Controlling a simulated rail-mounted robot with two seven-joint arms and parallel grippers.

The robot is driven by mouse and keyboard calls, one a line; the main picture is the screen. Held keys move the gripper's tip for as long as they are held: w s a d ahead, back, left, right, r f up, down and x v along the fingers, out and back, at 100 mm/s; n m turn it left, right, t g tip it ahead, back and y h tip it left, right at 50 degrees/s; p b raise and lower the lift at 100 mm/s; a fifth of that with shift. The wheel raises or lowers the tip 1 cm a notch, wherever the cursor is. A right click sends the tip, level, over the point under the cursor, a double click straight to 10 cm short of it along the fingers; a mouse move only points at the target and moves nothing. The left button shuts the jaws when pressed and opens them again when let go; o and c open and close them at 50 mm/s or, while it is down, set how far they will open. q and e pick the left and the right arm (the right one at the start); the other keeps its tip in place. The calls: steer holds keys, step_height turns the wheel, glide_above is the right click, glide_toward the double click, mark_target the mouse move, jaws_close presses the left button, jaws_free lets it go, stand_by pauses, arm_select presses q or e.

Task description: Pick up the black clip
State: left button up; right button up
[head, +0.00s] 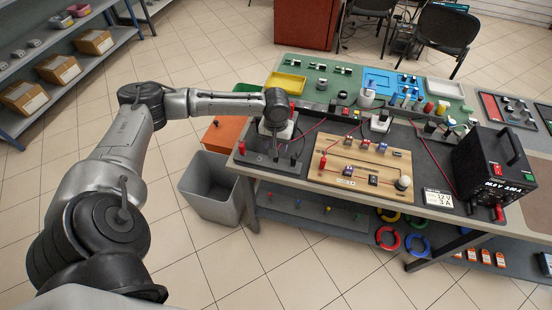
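My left arm reaches in from the left, and my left gripper (282,147) points down over the left end of the bench. Its fingers are small and dark against the dark mat, so I cannot tell whether they are open or shut. Small black upright pieces stand on the dark mat just below the gripper; one of them (293,162) may be the black clip, but it is too small to be sure. A red clip (242,148) stands at the mat's left edge, and another red one (323,162) is at the wooden board's left side. My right gripper is not in view.
The wooden circuit board (360,168) lies right of the gripper. A black power supply (494,165) with red and black leads stands farther right. A yellow tray (286,83) and several small parts fill the back. A grey bin (209,190) stands on the floor at left.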

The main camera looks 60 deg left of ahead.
mark_target(276, 161)
arm_select(q)
steer(key=shift+f, duration=1.25)
steer(key=shift+a+f+b, duration=0.1)
steer(key=shift+f+b, duration=1)
steer(key=shift+f, duration=1.5)
steer(key=c, duration=0.6)
jaws_close()
